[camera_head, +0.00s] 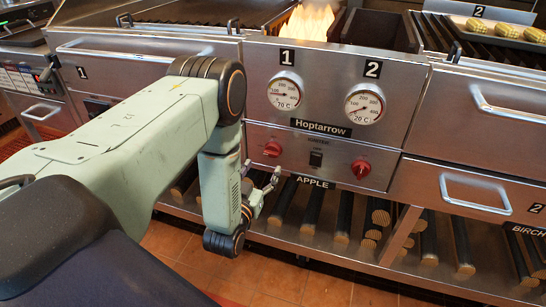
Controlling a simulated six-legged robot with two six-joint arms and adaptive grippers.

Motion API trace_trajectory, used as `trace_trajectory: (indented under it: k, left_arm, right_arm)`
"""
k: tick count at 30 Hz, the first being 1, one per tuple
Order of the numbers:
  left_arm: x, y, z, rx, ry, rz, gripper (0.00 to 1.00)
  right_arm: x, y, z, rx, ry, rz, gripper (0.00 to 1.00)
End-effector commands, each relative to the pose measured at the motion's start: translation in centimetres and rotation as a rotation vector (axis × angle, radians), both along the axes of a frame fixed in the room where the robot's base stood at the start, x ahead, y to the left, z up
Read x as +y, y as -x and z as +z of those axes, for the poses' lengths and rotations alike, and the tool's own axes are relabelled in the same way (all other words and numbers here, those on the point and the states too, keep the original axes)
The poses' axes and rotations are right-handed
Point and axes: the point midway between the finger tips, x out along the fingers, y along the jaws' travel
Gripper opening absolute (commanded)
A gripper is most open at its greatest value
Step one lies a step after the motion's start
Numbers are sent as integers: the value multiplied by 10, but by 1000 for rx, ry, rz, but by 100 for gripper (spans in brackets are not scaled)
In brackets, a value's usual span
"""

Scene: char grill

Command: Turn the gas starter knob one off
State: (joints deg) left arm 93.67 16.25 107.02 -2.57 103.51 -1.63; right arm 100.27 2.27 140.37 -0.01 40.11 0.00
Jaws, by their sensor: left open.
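The red left knob (272,149) sits on the steel front panel (320,95), below the gauge marked 1 (285,91). A second red knob (361,168) is farther right, below the gauge marked 2 (364,104). My left gripper (262,174) is open and empty, just below the left knob in the picture. It looks apart from the knob, but the exact distance is hard to tell. The knob's pointing direction is too small to read. My right gripper is not in view.
A black switch (316,158) sits between the knobs. Flames (310,22) show behind the panel top. Dark logs lie on the lower shelf (395,245) under the panel. Drawer handles (475,192) stick out at right. A tray with corn (505,31) is at top right.

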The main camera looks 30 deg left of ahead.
Motion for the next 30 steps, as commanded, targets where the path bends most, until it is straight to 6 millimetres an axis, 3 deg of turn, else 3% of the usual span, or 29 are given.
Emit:
trace_trajectory:
  k: [6,13,24,30]
  left_arm:
    - [9,-35,0,-5,-1,-2,67]
    - [13,-61,-1,-2,0,-3,67]
    - [11,-67,0,1,0,-4,67]
    - [11,-67,0,1,0,-4,50]
  right_arm:
    - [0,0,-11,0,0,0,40]
    - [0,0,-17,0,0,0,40]
    - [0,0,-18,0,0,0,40]
    - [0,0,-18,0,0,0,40]
